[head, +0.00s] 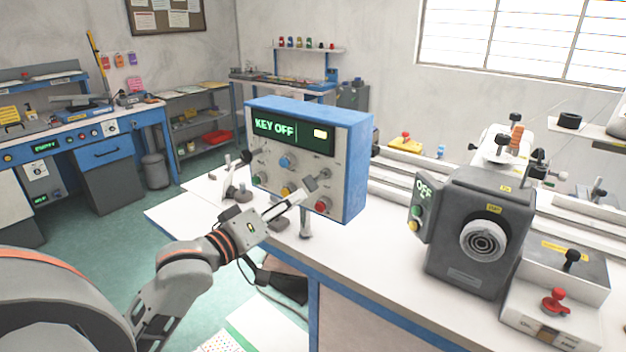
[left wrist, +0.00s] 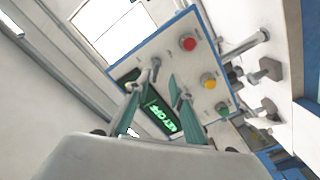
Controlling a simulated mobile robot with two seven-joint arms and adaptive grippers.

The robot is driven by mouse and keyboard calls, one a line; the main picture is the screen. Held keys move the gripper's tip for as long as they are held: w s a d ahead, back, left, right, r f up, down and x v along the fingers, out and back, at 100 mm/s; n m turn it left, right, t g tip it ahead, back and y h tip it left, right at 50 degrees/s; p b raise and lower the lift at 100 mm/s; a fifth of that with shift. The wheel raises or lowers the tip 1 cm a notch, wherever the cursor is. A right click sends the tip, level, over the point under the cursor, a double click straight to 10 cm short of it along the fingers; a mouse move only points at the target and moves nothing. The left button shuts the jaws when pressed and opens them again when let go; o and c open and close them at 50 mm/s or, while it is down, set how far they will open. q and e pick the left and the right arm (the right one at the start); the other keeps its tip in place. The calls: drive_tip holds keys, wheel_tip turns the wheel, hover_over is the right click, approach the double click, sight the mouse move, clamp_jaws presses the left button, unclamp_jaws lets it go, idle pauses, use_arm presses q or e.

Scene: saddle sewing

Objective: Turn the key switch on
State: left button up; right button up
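The blue control box (head: 362,150) stands on the white bench, its display (head: 280,130) reading KEY OFF in green. A grey knob, which looks like the key switch (head: 324,174), sticks out above the red button; it also shows in the left wrist view (left wrist: 155,63). My left gripper (head: 302,194) is in front of the box's lower right face. My right gripper is not in view.
The red button (head: 322,204), yellow button (head: 287,189) and green button (head: 255,180) line the box's lower edge, close to my left gripper. A dark grey machine head (head: 470,240) with an OFF panel stands to the right. Bare bench top (head: 375,245) lies between.

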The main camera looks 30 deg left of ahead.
sight(307, 186)
use_arm(q)
drive_tip(key=shift+w+a+r, duration=0.15)
drive_tip(key=shift+w+r, duration=0.25)
drive_tip(key=shift+r, duration=0.25)
drive_tip(key=w, duration=0.6)
drive_tip(key=shift+w+d+f, duration=0.15)
drive_tip(key=shift+w+d, duration=0.15)
drive_tip(key=shift+w, duration=0.1)
clamp_jaws()
